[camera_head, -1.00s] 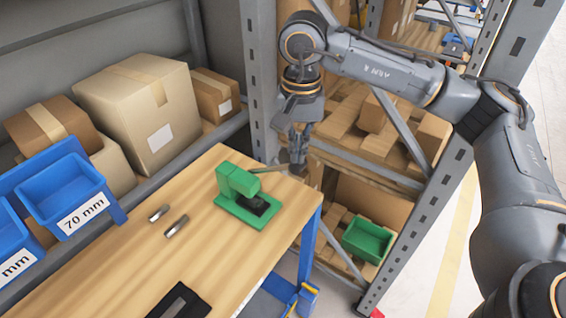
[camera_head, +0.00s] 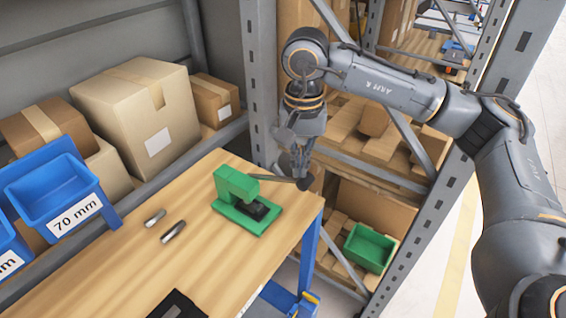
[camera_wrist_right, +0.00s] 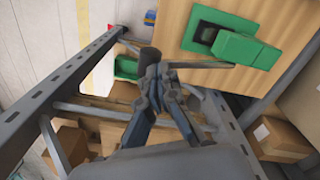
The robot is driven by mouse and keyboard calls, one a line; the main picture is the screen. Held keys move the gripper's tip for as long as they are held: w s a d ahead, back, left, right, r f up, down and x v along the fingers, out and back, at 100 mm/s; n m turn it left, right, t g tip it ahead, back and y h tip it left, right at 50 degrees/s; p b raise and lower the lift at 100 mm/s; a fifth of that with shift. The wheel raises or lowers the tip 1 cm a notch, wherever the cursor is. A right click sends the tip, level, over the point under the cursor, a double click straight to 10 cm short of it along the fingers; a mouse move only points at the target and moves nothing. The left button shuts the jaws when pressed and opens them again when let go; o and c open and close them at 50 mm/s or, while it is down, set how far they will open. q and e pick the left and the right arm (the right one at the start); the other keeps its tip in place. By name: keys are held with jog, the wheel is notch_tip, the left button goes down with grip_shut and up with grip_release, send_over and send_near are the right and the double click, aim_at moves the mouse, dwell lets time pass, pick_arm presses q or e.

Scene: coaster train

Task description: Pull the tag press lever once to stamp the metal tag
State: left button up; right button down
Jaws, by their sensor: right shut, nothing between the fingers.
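The green tag press (camera_head: 236,187) stands on the wooden table near its right corner, and it also shows in the right wrist view (camera_wrist_right: 247,49). Its thin lever (camera_head: 274,179) sticks out to the right past the table edge, sloping slightly down. My right gripper (camera_head: 302,180) is shut with nothing between its fingers, at the lever's outer end. In the right wrist view the lever (camera_wrist_right: 205,65) runs up to the fingertips (camera_wrist_right: 152,68); I cannot tell exact contact. A dark pad (camera_head: 259,209) lies on the press base. I cannot make out a metal tag. My left gripper is not in view.
Two small metal cylinders (camera_head: 173,232) lie on the table (camera_head: 110,275), left of the press. A dark flat object (camera_head: 178,305) lies at the front. Blue bins (camera_head: 50,190) and boxes are at the left. Grey rack posts (camera_head: 262,85) and a green bin (camera_head: 369,247) are at the right.

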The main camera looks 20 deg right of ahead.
aim_at(306, 184)
jog(key=shift+f, duration=0.2)
jog(key=shift+s+d+f+b, duration=0.15)
jog(key=shift+s+f+b, duration=0.1)
jog(key=shift+f+b, duration=0.4)
jog(key=shift+s+d+f+b, duration=0.1)
jog(key=shift+s+f+b, duration=0.1)
jog(key=shift+f+b, duration=0.4)
jog(key=shift+s+d+f+b, duration=0.1)
jog(key=shift+s+f+b, duration=0.05)
jog(key=shift+f+b, duration=0.35)
jog(key=shift+s+d+f+b, duration=0.1)
jog(key=shift+f+b, duration=0.3)
jog(key=shift+b, duration=0.1)
notch_tip(306, 184, up, 13)
jog(key=p, duration=0.8)
jog(key=shift+r, duration=0.15)
dwell(0.4)
